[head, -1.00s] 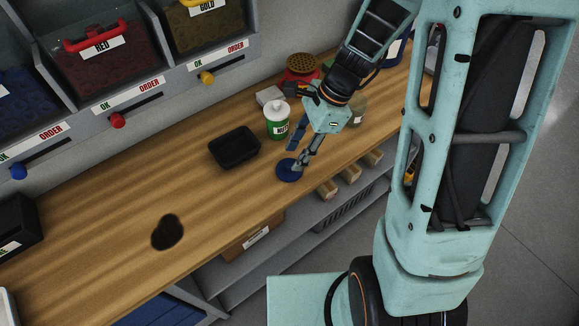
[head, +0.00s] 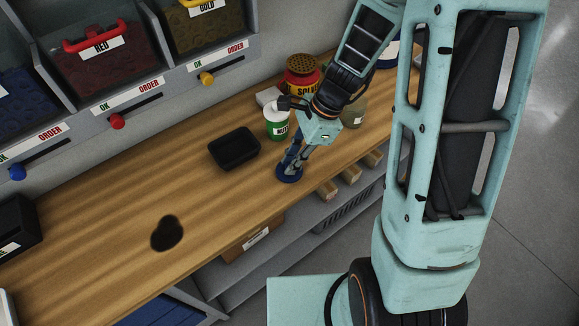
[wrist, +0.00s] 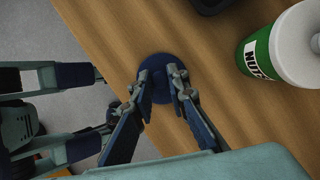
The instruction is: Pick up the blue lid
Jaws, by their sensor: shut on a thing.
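The blue lid (head: 289,174) is a small dark blue disc on the wooden bench (head: 215,205), near its front edge. It also shows in the wrist view (wrist: 160,62). My gripper (head: 289,167) points down over the lid. In the wrist view my gripper (wrist: 160,88) has its two fingertips drawn in on the raised middle of the lid and shut on it. The fingers hide part of the lid. The lid looks level and at the bench surface; I cannot tell whether it is lifted at all.
A green and white NUTS container (head: 277,122) stands just behind my gripper. A black tray (head: 234,148) lies to the left. The bench left of the tray is mostly clear, with a dark stain (head: 167,232).

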